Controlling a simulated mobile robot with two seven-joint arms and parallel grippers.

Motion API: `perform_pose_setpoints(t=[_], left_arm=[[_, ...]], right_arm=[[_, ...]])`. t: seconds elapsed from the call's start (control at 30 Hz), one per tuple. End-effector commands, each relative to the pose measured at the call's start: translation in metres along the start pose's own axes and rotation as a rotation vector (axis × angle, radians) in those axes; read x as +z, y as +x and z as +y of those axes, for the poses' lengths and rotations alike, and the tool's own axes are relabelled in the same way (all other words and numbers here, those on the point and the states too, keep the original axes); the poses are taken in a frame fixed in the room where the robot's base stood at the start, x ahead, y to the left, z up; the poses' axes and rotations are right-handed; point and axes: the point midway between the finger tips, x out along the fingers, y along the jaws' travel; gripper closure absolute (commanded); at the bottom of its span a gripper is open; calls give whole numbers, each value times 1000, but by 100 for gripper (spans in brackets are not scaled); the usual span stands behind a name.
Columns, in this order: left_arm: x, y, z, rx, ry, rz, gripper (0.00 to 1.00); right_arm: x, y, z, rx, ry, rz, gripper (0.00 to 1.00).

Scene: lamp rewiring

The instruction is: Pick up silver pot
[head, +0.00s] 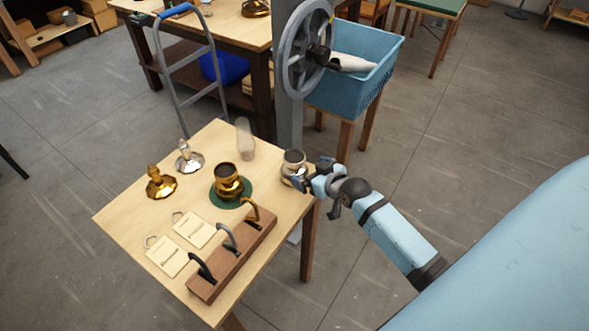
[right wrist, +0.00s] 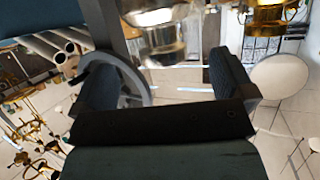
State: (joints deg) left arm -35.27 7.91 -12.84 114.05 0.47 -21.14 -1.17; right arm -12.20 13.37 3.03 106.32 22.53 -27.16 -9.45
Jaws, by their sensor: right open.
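The silver pot (head: 293,158) stands upright at the right corner of the wooden table (head: 120,215), with a dark opening on top. My right gripper (head: 309,172) is open right beside it, on its right side. In the right wrist view the silver pot (right wrist: 160,35) shows at the top, ahead of the two spread fingers (right wrist: 165,75). No grip on it shows, and I cannot tell whether a finger touches it. My left gripper is in neither view.
A gold pot (head: 228,190) sits on a green round mat (head: 218,203) left of the silver pot. A clear glass piece (head: 245,140) and a grey post (head: 289,115) with a handwheel (head: 306,48) are close by. A wooden rack with hooks (head: 237,262) lies in front.

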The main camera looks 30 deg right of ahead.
Motion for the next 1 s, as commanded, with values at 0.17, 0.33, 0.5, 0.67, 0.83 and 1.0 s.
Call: perform_pose_setpoints(t=[0.17,0.33,0.5,0.67,0.83,1.0], left_arm=[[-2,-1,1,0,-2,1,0],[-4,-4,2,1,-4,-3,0],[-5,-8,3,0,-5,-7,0],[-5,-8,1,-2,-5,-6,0],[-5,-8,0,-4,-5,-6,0],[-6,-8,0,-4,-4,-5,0]], right_arm=[[0,16,0,0,0,0,0],[1,33,1,0,-1,-1,0],[4,58,3,0,0,0,0],[5,69,2,0,-1,0,0],[6,69,2,0,-1,0,0],[6,69,2,0,-1,-1,32]])
